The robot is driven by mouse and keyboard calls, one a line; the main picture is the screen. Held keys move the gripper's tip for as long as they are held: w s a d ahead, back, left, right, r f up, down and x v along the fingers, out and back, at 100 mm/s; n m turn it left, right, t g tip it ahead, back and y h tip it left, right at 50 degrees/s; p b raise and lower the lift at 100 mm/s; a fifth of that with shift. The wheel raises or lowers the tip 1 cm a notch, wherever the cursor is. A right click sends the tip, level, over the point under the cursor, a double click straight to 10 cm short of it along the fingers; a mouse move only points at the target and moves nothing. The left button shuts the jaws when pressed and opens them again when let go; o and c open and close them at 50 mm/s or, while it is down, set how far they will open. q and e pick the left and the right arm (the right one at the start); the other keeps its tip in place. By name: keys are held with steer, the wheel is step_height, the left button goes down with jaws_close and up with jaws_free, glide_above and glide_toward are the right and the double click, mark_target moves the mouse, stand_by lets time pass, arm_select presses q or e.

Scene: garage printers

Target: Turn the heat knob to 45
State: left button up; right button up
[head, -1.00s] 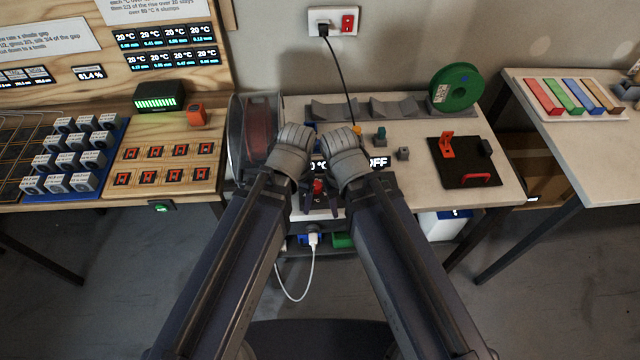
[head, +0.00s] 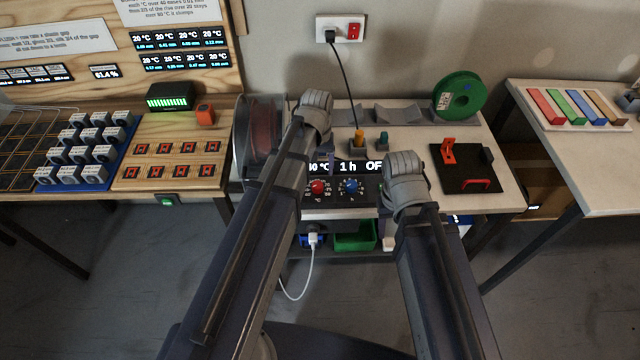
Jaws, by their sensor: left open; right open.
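The red heat knob (head: 317,187) sits on the black front panel of the dryer, with °C printed below it. The display (head: 348,167) above reads a partly hidden number ending in 0 °C, then 1 h and OFF, its end cut off by my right wrist. A blue knob (head: 350,186) marked h is to the right. My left gripper (head: 326,152) is open, above and behind the red knob, apart from it and mostly hidden by its wrist. My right gripper (head: 388,222) is open at the panel's right side, its fingers largely hidden. Neither gripper holds anything.
A clear-covered spool (head: 259,140) stands left of the panel. A green bin (head: 354,237) and a white cable (head: 300,285) are below.

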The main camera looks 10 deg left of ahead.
mark_target(317, 185)
arm_select(q)
steer(key=shift+f+b, duration=3.35)
steer(key=shift+f, duration=0.25)
jaws_close()
